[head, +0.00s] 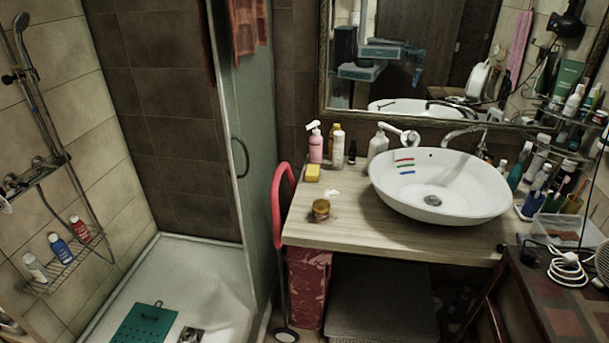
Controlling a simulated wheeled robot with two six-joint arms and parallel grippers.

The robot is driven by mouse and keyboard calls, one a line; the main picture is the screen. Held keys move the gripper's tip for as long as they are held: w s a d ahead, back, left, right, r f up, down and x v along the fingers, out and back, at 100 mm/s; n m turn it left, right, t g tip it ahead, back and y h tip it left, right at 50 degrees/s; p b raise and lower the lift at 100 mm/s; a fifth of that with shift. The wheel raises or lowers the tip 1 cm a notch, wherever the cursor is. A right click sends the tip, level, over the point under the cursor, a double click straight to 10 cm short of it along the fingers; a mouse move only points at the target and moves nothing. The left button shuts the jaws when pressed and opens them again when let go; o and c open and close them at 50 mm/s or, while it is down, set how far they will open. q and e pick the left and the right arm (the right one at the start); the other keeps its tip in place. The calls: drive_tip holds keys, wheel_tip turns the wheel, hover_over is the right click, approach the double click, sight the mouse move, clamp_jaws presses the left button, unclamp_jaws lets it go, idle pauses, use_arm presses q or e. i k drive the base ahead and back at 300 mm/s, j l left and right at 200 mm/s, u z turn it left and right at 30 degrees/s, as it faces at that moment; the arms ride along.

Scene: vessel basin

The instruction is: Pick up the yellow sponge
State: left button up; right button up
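A small yellow sponge (312,172) rests on the wooden counter (345,245) near its back left, in front of the pink pump bottle (315,144). Neither of my grippers shows in the head view, so whether they are open or shut is hidden.
A white vessel basin (440,190) with coloured stripes stands right of the sponge. Several bottles are behind it, and a small amber jar (321,209) is in front. A red-handled cart (281,215) stands at the counter's left edge. The counter's front left is mostly clear.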

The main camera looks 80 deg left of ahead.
sight(312, 173)
drive_tip(key=u, duration=2.85)
